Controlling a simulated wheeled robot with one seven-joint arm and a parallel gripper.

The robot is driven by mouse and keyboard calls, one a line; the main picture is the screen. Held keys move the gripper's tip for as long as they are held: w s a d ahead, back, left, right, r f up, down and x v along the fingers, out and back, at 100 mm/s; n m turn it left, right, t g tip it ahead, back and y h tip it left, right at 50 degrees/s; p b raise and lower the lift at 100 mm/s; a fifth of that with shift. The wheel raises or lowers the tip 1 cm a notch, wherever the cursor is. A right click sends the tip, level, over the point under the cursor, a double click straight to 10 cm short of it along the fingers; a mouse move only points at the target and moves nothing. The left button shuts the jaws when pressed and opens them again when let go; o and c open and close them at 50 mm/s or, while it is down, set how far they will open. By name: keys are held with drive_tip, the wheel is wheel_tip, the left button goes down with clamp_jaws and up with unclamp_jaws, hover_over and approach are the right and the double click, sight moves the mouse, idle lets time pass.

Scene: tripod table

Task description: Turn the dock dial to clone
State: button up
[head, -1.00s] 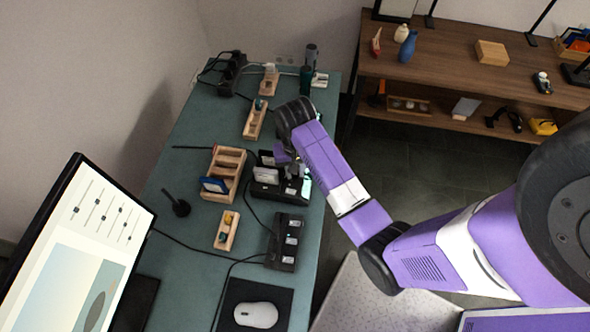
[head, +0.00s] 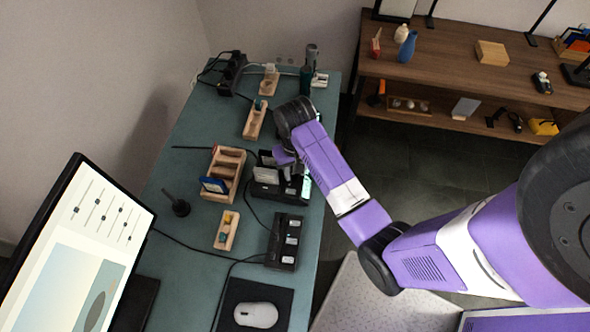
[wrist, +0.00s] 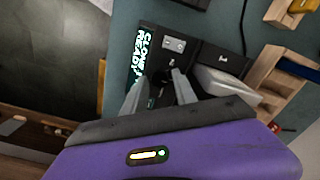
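The dock (wrist: 207,50) is a dark box on the desk; in the head view (head: 268,190) my gripper and wrist partly cover it. Its lit display (wrist: 140,58) shows cyan text that seems to read CLONE READY. The small dark dial (wrist: 160,77) lies between the tips of my gripper (wrist: 159,82) in the wrist view. The two grey fingers stand apart, one on each side of the dial. Whether they touch it is not clear. A pale block-like drive (wrist: 220,82) sits in the dock beside the right finger.
A wooden rack (head: 226,172) stands left of the dock, close to my gripper. A dark box with several switches (head: 284,242), a mouse (head: 256,314) and cables lie nearer. A monitor (head: 90,240) stands at the left. A wooden shelf (head: 460,75) is at the back right.

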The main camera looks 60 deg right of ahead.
drive_tip(key=shift+r, duration=3.9)
